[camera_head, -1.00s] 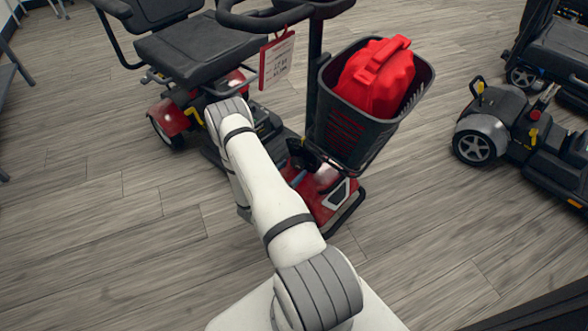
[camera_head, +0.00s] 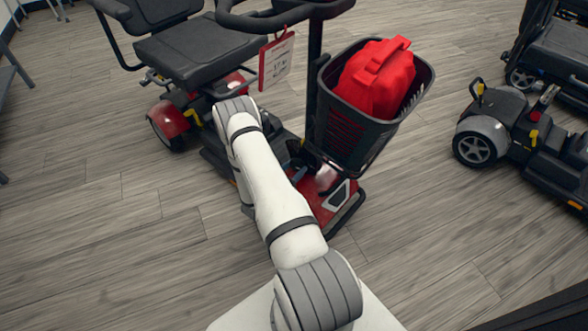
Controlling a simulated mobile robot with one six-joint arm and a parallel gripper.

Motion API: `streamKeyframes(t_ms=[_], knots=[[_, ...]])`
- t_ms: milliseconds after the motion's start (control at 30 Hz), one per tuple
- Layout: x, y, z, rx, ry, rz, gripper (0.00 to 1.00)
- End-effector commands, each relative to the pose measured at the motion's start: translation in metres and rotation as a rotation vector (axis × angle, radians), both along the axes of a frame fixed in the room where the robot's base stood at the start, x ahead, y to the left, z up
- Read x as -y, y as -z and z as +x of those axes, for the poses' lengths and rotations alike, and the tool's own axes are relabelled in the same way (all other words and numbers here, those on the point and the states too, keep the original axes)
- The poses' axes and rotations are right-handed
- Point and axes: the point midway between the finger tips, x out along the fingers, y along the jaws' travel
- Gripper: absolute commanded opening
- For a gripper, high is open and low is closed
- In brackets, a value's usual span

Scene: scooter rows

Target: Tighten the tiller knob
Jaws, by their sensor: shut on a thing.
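A red and black scooter stands in front of me. Its dark upright tiller (camera_head: 314,75) rises from the red front deck (camera_head: 335,207) to black handlebars (camera_head: 275,18). I cannot make out the tiller knob; the lower tiller is dark and partly covered by the basket and my arm. My white arm reaches forward to a grey elbow joint beside the scooter's seat, then folds down behind itself. My gripper is hidden behind the arm, so its hold does not show.
A red and white tag (camera_head: 277,60) hangs from the handlebars. The seat (camera_head: 198,50) is behind. Another scooter (camera_head: 520,125) stands at the right. Floor (camera_head: 440,240) between is clear.

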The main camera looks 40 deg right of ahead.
Motion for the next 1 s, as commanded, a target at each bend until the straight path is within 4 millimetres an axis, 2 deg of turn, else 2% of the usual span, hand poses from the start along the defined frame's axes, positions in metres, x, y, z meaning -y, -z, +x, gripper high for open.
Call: streamKeyframes(t_ms=[167,600,933,967,1000], knots=[[0.0001,0.0004,0.0001,0.021,0.0,0.005,0.26],[0.0001,0.0005,0.0012,0.368,0.001,0.092,0.26],[0.0005,0.0001,0.001,0.386,0.003,0.096,0.26],[0.0005,0.0001,0.001,0.386,0.003,0.096,0.51],[0.0004,0.0,0.001,0.386,0.003,0.096,0.54]])
